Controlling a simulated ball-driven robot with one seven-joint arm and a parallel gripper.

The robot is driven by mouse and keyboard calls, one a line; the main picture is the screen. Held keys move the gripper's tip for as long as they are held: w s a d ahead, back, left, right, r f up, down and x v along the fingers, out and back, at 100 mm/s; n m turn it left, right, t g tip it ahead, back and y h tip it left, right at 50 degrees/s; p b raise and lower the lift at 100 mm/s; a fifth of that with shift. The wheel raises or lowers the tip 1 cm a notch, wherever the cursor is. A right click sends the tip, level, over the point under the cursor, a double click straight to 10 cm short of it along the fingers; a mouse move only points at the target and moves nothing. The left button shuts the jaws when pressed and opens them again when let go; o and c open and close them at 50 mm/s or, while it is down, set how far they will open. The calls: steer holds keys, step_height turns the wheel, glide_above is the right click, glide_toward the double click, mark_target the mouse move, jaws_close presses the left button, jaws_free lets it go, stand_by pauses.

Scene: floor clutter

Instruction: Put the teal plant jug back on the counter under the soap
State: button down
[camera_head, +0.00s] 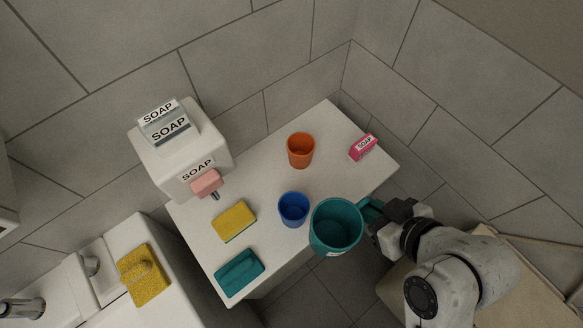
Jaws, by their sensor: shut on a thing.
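The teal plant jug (335,228) is at the right front edge of the white counter (262,185), its open top facing the camera. My gripper (376,213) comes in from the right and is shut on the jug, at its handle side. The fingertips are partly hidden. I cannot tell whether the jug's base touches the counter or hangs above its edge. The white soap dispenser (178,165), labelled SOAP, is on the wall above the counter's left end, with a pink spout part (207,183) underneath.
A blue cup (293,209) stands close left of the jug. An orange cup (301,150) and pink soap box (363,147) are farther back. A yellow sponge (234,221) and teal sponge (240,273) lie at left. Bare counter shows between the dispenser and orange cup.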

steer(key=shift+w+d+f+b, duration=0.3)
steer(key=shift+w+d+f, duration=0.25)
steer(key=shift+w+f, duration=1.7)
steer(key=shift+w+d+f+b, duration=0.25)
steer(key=shift+w+d+f, duration=0.25)
steer(key=shift+w+f, duration=1.75)
steer(key=shift+w+d+f+b, duration=0.3)
steer(key=shift+w+d+f, duration=0.25)
steer(key=shift+w+f, duration=1.65)
steer(key=shift+w+r, duration=0.15)
steer(key=shift+w, duration=0.05)
steer(key=c, duration=1.2)
jaws_free()
